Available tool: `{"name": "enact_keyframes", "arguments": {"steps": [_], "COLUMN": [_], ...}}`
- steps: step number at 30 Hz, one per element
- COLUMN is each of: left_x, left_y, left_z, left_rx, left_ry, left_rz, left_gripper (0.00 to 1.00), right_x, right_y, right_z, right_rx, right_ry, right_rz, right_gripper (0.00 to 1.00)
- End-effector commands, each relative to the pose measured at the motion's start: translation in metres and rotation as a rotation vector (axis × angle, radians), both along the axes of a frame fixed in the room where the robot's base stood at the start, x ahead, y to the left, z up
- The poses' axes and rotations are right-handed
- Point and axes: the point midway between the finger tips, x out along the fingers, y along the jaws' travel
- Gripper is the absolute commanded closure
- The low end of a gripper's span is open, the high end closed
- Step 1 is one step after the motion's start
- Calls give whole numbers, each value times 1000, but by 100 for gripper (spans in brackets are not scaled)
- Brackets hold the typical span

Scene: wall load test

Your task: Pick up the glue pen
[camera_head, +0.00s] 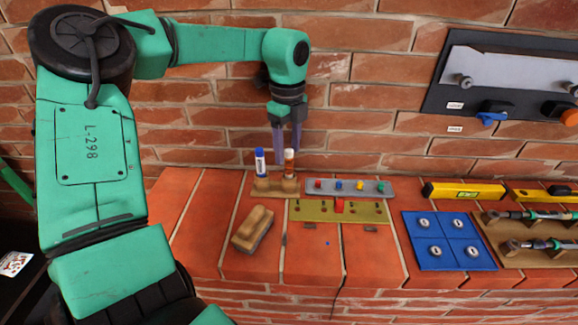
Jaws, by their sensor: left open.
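Two upright pens stand in a wooden holder (276,187) on the brick ledge. One is a white pen with a blue top (260,163); the other is a brown-orange pen with a white top (289,164). I cannot tell from markings which is the glue pen. My left gripper (287,159) points down with its fingers apart and empty. Its fingertips appear right by the top of the brown-orange pen, which overlaps them in the picture; I cannot tell whether they touch. My right gripper is not in view.
A grey strip with coloured knobs (350,195) and a yellow-green plate (310,211) lie right of the holder. A wooden block brush (253,229) lies in front. Further right are a blue mat (449,259), yellow levels (463,191) and a tool tray. A brick wall stands close behind.

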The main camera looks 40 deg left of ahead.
Motion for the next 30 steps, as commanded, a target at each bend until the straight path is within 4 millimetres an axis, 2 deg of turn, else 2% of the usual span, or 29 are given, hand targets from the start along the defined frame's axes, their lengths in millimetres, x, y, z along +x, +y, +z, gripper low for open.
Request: {"name": "enact_keyframes", "arguments": {"steps": [5, 9, 15, 16, 20, 21, 30], "left_x": [1, 2, 3, 3, 3, 3, 3], "left_y": [-3, -3, -3, -3, -3, -3, -3], "left_z": [-25, -50, -55, -54, -54, -54, -53], "left_rx": [-3, -2, 0, 0, 0, 0, 0], "left_ry": [6, 3, -2, -2, -1, -1, -2], "left_rz": [-1, 0, -1, 0, 0, 0, 0], "left_gripper": [40, 40, 40, 44, 94, 100, 100], "right_x": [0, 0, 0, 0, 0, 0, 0], "right_y": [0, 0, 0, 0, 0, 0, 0], "right_z": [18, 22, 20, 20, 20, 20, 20], "right_rx": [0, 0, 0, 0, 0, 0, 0], "right_ry": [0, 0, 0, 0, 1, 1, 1], "right_rz": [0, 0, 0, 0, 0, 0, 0], "right_gripper": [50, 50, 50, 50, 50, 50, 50]}}
